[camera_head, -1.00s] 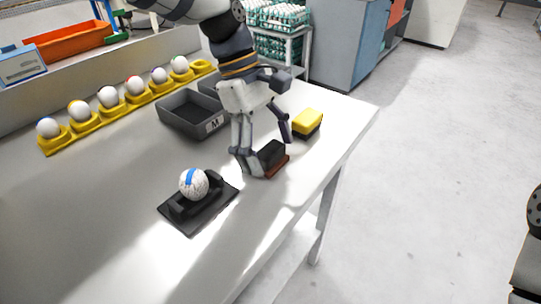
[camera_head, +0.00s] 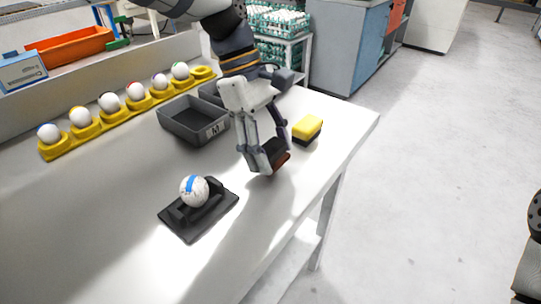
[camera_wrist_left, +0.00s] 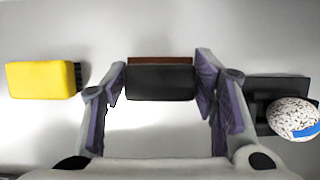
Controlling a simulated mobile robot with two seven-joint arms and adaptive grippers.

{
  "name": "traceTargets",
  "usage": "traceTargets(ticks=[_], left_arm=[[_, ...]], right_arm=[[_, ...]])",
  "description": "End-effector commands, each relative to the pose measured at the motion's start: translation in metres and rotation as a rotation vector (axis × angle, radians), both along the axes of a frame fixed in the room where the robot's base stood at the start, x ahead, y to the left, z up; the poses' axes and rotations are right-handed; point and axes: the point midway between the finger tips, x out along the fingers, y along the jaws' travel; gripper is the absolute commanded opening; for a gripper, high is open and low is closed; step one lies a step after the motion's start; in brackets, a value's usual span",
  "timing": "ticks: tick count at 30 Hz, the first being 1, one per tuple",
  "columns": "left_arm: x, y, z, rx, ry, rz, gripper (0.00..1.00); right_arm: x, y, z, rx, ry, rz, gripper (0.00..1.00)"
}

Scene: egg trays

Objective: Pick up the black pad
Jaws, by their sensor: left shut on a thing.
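The black pad (camera_head: 272,149) is a black block with a reddish-brown underside, near the right edge of the table. My left gripper (camera_head: 266,156) is shut on it, with a finger on either side. The pad looks tilted and slightly above the table top. In the left wrist view the pad (camera_wrist_left: 160,83) sits between the purple-lined fingertips (camera_wrist_left: 161,84), with a thin reddish-brown strip along its far side. The fingers hide part of the pad in the head view. My right gripper is not in view.
A yellow-and-black block (camera_head: 307,128) stands just right of the gripper. A speckled egg with a blue band (camera_head: 193,190) rests on a black holder (camera_head: 205,222). Grey bins (camera_head: 180,127) and a yellow egg rack (camera_head: 53,149) are behind. The front table top is clear.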

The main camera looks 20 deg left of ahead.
Motion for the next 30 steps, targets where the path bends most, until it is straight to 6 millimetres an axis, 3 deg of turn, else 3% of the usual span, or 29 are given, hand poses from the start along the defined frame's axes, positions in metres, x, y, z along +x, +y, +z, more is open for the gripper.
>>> traceTargets(ticks=[6,9,15,18,29,30], left_arm=[[-0.041,-0.005,0.069,0.001,-0.026,-0.002,0.26],[-0.071,-0.008,0.09,0.002,-0.027,-0.002,0.26],[-0.117,-0.014,0.099,0.001,-0.006,-0.001,0.26],[-0.13,-0.016,0.104,-0.003,0.0,-0.001,0.26],[-0.139,-0.017,0.108,0.0,-0.001,-0.001,0.26],[-0.139,-0.017,0.108,0.0,-0.001,-0.001,0.49]], right_arm=[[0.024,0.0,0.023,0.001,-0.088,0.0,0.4],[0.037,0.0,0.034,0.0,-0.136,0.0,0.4],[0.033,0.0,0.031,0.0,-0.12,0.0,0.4],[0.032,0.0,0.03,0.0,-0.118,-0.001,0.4],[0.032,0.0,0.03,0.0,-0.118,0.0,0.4],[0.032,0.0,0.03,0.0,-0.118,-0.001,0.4]])
